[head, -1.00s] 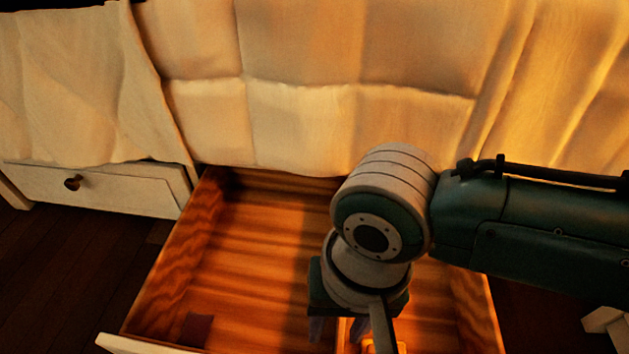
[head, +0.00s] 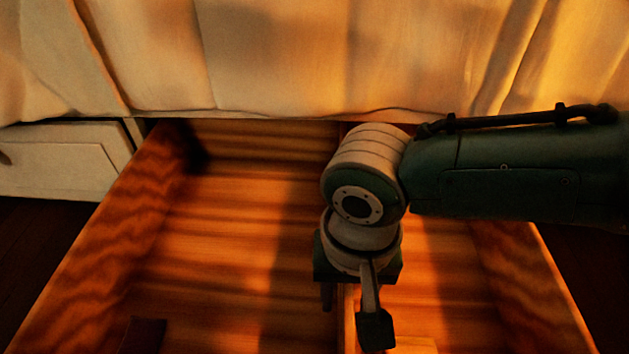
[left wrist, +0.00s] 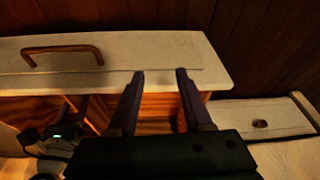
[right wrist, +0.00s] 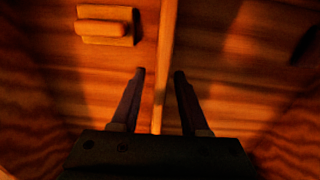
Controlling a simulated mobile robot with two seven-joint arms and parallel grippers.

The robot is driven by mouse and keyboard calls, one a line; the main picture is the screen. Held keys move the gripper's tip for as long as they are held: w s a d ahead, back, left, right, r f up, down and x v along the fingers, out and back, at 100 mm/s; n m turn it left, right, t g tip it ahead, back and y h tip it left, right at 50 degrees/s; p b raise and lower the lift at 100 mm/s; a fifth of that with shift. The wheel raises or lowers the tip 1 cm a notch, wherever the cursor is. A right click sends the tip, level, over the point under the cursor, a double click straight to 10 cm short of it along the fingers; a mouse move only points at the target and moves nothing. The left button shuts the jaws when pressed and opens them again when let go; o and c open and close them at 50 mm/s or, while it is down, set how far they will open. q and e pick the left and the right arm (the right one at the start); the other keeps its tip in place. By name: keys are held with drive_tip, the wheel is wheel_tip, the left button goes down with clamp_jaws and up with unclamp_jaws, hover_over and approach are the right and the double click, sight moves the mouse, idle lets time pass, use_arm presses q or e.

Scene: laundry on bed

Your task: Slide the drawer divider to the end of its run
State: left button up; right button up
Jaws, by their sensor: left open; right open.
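The drawer divider (head: 349,318) is a thin upright wooden strip running front to back in the open wooden drawer (head: 225,235). Its far end shows behind my right wrist in the head view. My right gripper (right wrist: 160,73) is open, pointing down into the drawer. In the right wrist view the divider (right wrist: 166,45) passes between its two fingers; contact cannot be told. In the head view my right wrist hides much of the divider. My left gripper (left wrist: 160,74) is open and empty in front of the pale drawer front with a bar handle (left wrist: 62,50).
A small light wooden block (right wrist: 103,27) lies on the drawer floor on one side of the divider. A dark flat item (head: 143,336) lies in the near left of the drawer. A closed white drawer (head: 62,160) stands left. Pale bedding (head: 280,60) hangs over the drawer's back.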

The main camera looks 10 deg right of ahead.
drive_tip(key=shift+f+b, duration=0.4)
drive_tip(key=shift+f, duration=0.45)
drive_tip(key=shift+c, duration=0.2)
clamp_jaws()
idle(0.7)
